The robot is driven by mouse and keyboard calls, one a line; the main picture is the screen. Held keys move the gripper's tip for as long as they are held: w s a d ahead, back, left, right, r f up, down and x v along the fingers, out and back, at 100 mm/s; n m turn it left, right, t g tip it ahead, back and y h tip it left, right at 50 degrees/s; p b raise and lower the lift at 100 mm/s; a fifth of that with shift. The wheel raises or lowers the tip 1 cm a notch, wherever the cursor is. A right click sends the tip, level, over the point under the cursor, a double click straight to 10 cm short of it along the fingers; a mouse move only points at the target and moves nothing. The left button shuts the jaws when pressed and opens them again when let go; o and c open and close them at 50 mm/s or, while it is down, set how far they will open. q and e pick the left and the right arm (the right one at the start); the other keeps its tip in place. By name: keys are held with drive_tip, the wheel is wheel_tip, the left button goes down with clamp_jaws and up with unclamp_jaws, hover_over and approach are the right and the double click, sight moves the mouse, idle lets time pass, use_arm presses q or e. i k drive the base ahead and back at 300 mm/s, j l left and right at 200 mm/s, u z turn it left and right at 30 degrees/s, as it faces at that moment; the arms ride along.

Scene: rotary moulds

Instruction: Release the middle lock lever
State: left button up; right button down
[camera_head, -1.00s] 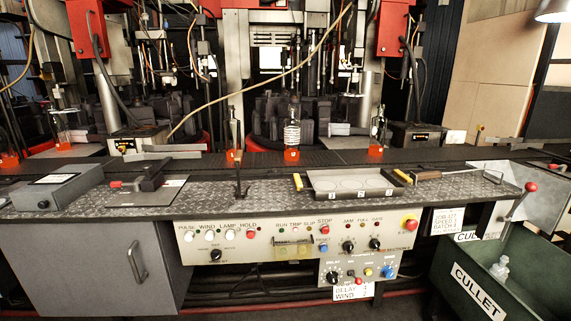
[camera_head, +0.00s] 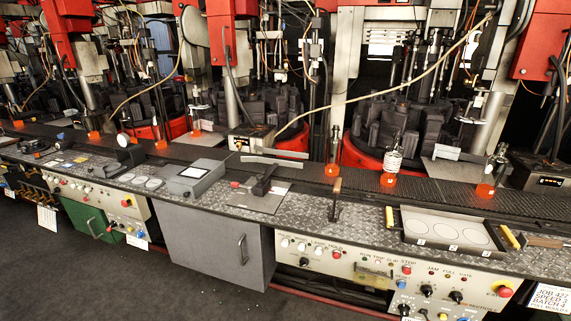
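An upright lever (camera_head: 335,201) with a brown grip and a dark base stands on the metal-plate bench, near the middle of the view. A low black clamp-like device (camera_head: 263,181) with a small red handle (camera_head: 238,184) lies on a flat plate to its left. I cannot tell which of these, if either, is the middle lock lever, or whether it is locked. A similar dark device (camera_head: 128,152) sits further left along the bench. Neither of my grippers shows in the head view.
The bench (camera_head: 360,217) runs from far left to near right. A tray (camera_head: 449,249) with pale discs sits at right, and a grey box (camera_head: 194,177) left of the clamp. Bottles on orange bases (camera_head: 389,180) stand behind. The dark floor (camera_head: 70,270) is clear at front left.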

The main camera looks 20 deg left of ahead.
sight(233, 184)
drive_tip(key=u, duration=0.95)
